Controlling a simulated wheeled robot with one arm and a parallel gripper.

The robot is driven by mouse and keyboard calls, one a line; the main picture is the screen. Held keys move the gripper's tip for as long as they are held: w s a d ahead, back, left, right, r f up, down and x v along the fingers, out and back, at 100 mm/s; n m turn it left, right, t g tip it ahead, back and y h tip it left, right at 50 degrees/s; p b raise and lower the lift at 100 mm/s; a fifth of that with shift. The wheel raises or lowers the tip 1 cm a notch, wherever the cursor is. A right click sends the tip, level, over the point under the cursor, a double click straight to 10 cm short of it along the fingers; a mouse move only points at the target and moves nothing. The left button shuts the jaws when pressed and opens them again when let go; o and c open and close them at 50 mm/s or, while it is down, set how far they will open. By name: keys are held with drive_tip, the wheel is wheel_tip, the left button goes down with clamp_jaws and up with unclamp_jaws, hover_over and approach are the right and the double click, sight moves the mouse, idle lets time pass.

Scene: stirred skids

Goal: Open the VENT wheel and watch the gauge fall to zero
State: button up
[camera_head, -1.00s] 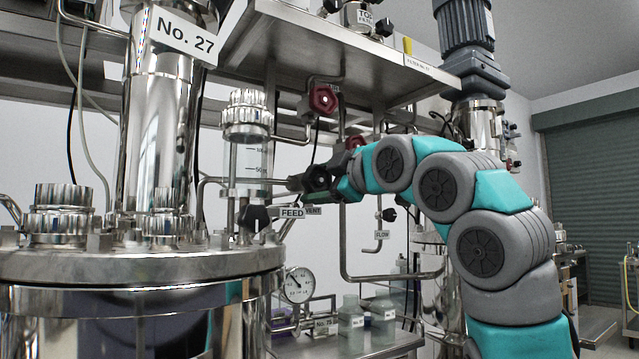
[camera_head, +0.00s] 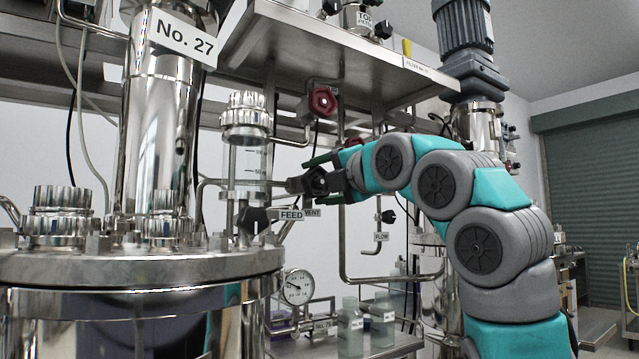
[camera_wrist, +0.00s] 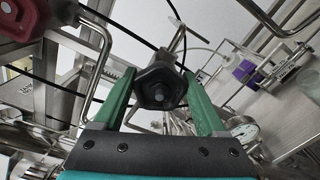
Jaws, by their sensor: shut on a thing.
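The black VENT wheel (camera_head: 316,182) is on the pipe at centre, above the small VENT tag (camera_head: 313,212), which the FEED tag partly covers. My gripper (camera_head: 320,180) has its green fingers above and below the wheel. In the wrist view, the fingers of my gripper (camera_wrist: 161,86) stand either side of the dark lobed wheel (camera_wrist: 160,90), shut on it. The round white gauge (camera_head: 297,287) is low, left of the bottles; its needle points left, and the numbers are too small to read. The gauge also shows in the wrist view (camera_wrist: 244,131).
The black FEED knob (camera_head: 253,219) and FEED tag (camera_head: 290,214) are close at left. A red wheel (camera_head: 322,101) is above my gripper, under the steel shelf (camera_head: 345,65). The steel vessel (camera_head: 130,268) fills the left. Bottles (camera_head: 350,325) stand below.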

drive_tip(key=n, duration=0.5)
drive_tip(key=shift+a+n, duration=0.1)
drive_tip(key=shift+n, duration=0.2)
drive_tip(key=n, duration=0.4)
drive_tip(key=shift+a+n, duration=0.1)
drive_tip(key=shift+n, duration=0.3)
drive_tip(key=o, duration=1.3)
drive_tip(key=shift+r, duration=0.1)
drive_tip(key=shift+s, duration=0.1)
drive_tip(key=v, duration=0.7)
drive_tip(key=shift+s+d+b, duration=0.3)
